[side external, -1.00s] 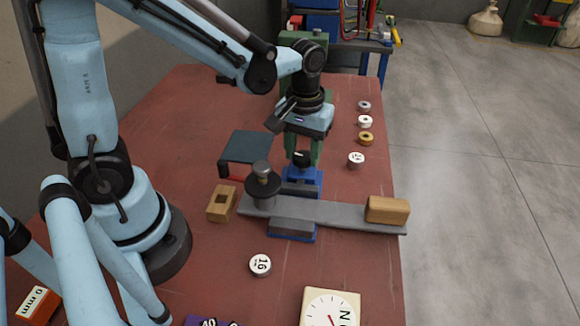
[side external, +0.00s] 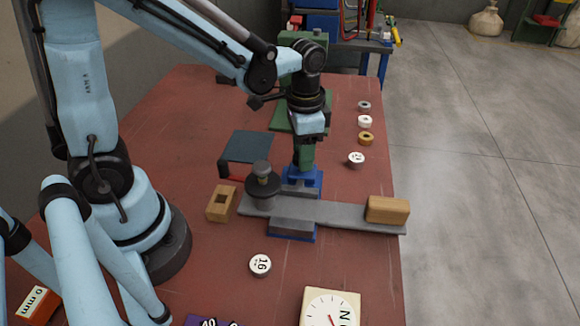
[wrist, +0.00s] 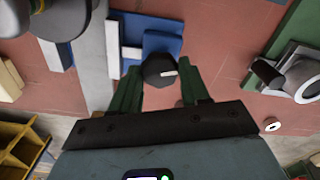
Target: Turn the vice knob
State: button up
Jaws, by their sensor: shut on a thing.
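In the wrist view the black vice knob (wrist: 156,70) carries a short white mark that points right. My gripper (side external: 305,164) points down over the vice. Its green fingers (wrist: 160,84) lie on both sides of the knob and are shut on it. In the side view the fingers hide the knob. The vice's blue body also shows in the wrist view (wrist: 160,44).
A wooden block (side external: 388,209) sits on the bar's right end; a dark round weight (side external: 263,185) stands on its left. A holed wooden block (side external: 221,204), a dark raised plate (side external: 246,147) and a round weight (side external: 260,265) lie nearby. Several small discs line the right edge.

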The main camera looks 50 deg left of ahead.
jog(key=m, duration=0.3)
jog(key=shift+m, duration=0.3)
dwell(0.3)
jog(key=o, duration=1.1)
jog(key=shift+c, duration=0.2)
jog(key=shift+r, duration=0.15)
notch_tip(320, 180, up, 12)
